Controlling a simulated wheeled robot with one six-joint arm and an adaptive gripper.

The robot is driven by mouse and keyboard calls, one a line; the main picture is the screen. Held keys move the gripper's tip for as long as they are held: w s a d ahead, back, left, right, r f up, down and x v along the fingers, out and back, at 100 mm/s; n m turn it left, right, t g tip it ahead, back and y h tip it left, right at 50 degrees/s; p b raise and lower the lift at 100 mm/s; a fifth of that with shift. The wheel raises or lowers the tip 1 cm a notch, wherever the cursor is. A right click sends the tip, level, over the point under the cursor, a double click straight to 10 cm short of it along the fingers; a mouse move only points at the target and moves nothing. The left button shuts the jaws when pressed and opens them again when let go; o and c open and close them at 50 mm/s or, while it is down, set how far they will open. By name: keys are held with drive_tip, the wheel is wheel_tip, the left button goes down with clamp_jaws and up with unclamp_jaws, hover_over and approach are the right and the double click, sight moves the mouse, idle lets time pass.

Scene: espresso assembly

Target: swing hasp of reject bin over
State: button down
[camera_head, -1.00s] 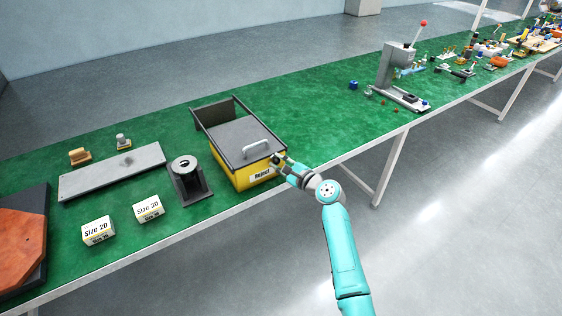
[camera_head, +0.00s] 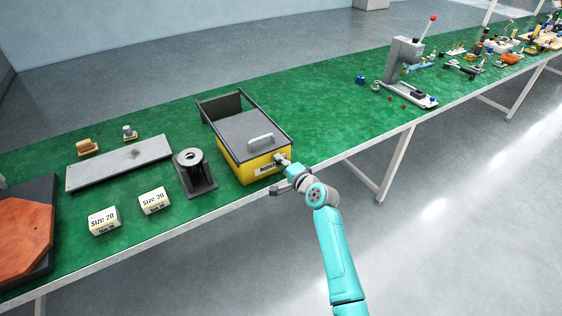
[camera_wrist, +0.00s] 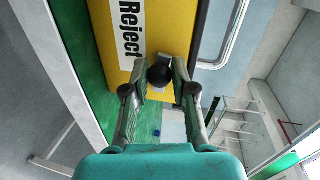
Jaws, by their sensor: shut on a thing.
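The yellow reject bin (camera_head: 228,165) stands at the table's front edge with its grey lid (camera_head: 243,128) closed over the front part. Its yellow front with the "Reject" label (camera_wrist: 132,38) fills the upper left of the wrist view. My gripper (camera_head: 283,160) is at the right end of the bin's front, just under the lid's edge. In the wrist view my gripper (camera_wrist: 167,78) is shut on a round black knob (camera_wrist: 160,75), which looks like the end of the hasp.
The lid's handle (camera_head: 261,142) stands up close to my gripper. A dark stand with a ring (camera_head: 191,170) is left of the bin, with two size boxes (camera_head: 154,201) nearby.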

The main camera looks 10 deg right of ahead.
drive_tip(key=shift+f+n, duration=0.2)
drive_tip(key=shift+n, duration=0.3)
idle(0.3)
drive_tip(key=c, duration=0.9)
unclamp_jaws()
drive_tip(key=shift+c, duration=0.2)
drive_tip(key=v, duration=1.2)
drive_tip(key=shift+a, duration=0.2)
